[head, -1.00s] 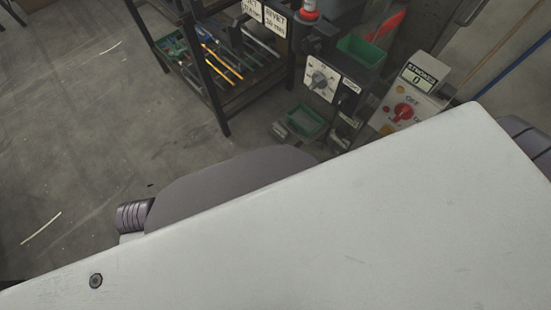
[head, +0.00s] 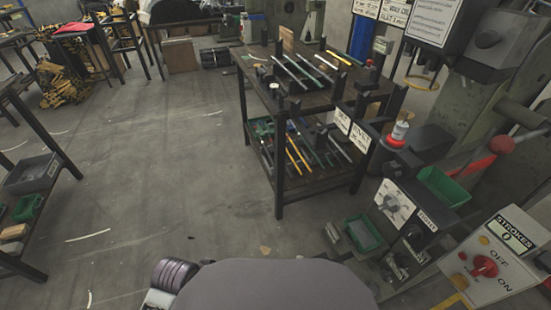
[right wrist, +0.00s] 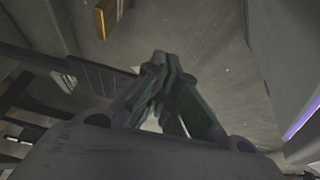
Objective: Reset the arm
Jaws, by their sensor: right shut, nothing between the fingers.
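My right gripper (right wrist: 165,85) shows in the right wrist view with its dark fingers drawn together at the tips and nothing between them. In the head view no gripper is seen. A rounded grey part of my own body fills the bottom middle of that view. My left gripper is out of both views.
A dark rack (head: 278,150) with rods on two shelves stands right of centre. A press with a control box (head: 492,262) marked STROKES and a green bin (head: 443,187) stands at the right. Another rack (head: 45,150) is at the left. The floor (head: 150,170) between is clear.

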